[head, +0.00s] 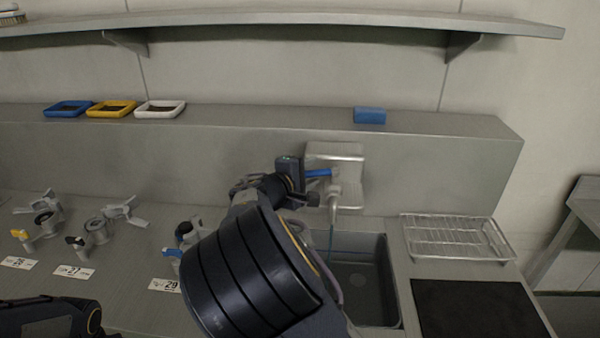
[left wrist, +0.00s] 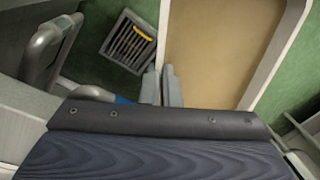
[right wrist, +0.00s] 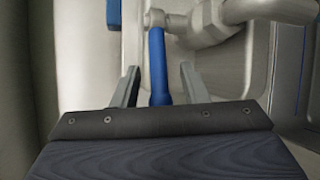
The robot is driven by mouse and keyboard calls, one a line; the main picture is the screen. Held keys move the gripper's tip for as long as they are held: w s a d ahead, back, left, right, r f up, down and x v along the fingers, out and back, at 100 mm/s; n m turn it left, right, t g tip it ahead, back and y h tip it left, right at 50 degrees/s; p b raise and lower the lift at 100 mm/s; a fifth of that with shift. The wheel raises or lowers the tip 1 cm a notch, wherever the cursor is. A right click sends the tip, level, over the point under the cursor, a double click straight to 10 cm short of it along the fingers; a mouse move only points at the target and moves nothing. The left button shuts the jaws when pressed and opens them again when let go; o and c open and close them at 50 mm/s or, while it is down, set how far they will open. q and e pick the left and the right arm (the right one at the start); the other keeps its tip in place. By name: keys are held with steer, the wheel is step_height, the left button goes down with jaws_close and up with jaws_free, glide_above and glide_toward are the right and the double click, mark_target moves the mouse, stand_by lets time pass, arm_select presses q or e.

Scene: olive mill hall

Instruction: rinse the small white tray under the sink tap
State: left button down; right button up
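The small white tray (head: 160,108) stands on the back ledge, right of a yellow tray and a blue tray; something dark shows inside it. The sink (head: 362,275) is a dark basin, its left part hidden by my right arm. The tap (head: 336,197) rises behind it and has a blue lever (head: 318,173). My right gripper (right wrist: 158,88) is open, with the blue lever between its spread fingers and gaps on both sides. My left gripper (left wrist: 161,88) is shut and empty; the head view shows only part of that arm, at the lower left.
A yellow tray (head: 111,107), a blue tray (head: 68,108) and a blue block (head: 369,115) sit on the ledge. A wire rack (head: 455,238) and a black mat (head: 478,308) lie right of the sink. Several metal valves line the counter at left. A slatted crate (left wrist: 128,44) shows below my left gripper.

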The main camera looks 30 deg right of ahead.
steer(key=b+v, duration=0.1)
steer(key=v, duration=1)
steer(key=shift+s+a, duration=0.2)
